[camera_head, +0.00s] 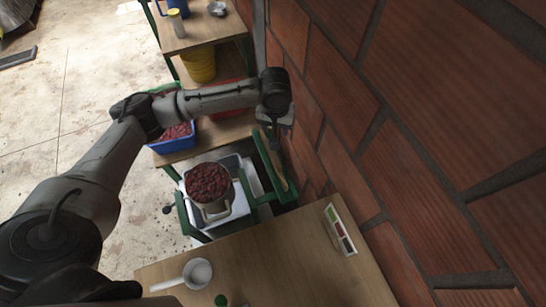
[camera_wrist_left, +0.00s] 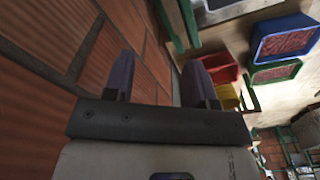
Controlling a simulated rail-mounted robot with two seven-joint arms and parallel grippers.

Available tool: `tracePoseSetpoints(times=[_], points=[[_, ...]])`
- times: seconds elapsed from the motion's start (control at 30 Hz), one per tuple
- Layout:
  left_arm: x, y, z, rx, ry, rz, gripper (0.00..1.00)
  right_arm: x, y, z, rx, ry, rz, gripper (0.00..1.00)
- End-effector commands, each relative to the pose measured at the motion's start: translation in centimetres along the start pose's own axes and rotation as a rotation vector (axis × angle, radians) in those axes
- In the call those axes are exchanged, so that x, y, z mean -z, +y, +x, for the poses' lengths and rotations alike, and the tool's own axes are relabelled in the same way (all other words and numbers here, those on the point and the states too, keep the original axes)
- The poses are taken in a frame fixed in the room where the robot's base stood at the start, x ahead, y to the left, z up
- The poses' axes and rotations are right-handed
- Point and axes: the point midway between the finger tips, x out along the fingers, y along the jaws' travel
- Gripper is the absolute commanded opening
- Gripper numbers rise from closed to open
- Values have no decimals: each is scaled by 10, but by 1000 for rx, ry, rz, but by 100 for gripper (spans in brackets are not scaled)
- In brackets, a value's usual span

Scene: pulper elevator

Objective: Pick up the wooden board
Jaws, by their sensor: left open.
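A narrow brown wooden board (camera_head: 277,165) appears to stand on edge in the head view, in the gap between a green frame bar and the brick wall. Its upper end is close below my left gripper (camera_head: 284,119). I cannot tell whether they touch. In the left wrist view my left gripper (camera_wrist_left: 158,80) has its two purple-grey fingers well apart, with nothing between them. I cannot make out the board in that view. My right gripper is not in view.
The brick wall (camera_head: 420,150) is close on the right. A pot of red berries (camera_head: 208,183) stands on a white scale area below. A wooden table (camera_head: 270,265) holds a small white pan (camera_head: 197,273) and a small box (camera_head: 340,229). Shelves with a blue crate (camera_head: 174,144) stand behind.

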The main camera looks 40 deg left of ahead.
Motion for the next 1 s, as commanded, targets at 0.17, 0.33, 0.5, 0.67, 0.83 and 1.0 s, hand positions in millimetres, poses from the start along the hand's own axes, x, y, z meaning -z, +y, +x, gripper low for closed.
tracePoseSetpoints(times=[0.17,0.33,0.5,0.67,0.83,1.0], points=[[-12,0,0,11,-72,-324,51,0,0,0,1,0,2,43],[-12,-1,0,24,-69,-522,51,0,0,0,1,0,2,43],[-13,-1,7,28,-68,-602,51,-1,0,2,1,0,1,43],[-15,-2,34,31,-68,-612,51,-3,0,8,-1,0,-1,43],[-16,-2,61,29,-67,-611,51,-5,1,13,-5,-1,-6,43],[-18,-2,79,28,-67,-609,51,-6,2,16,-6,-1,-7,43]])
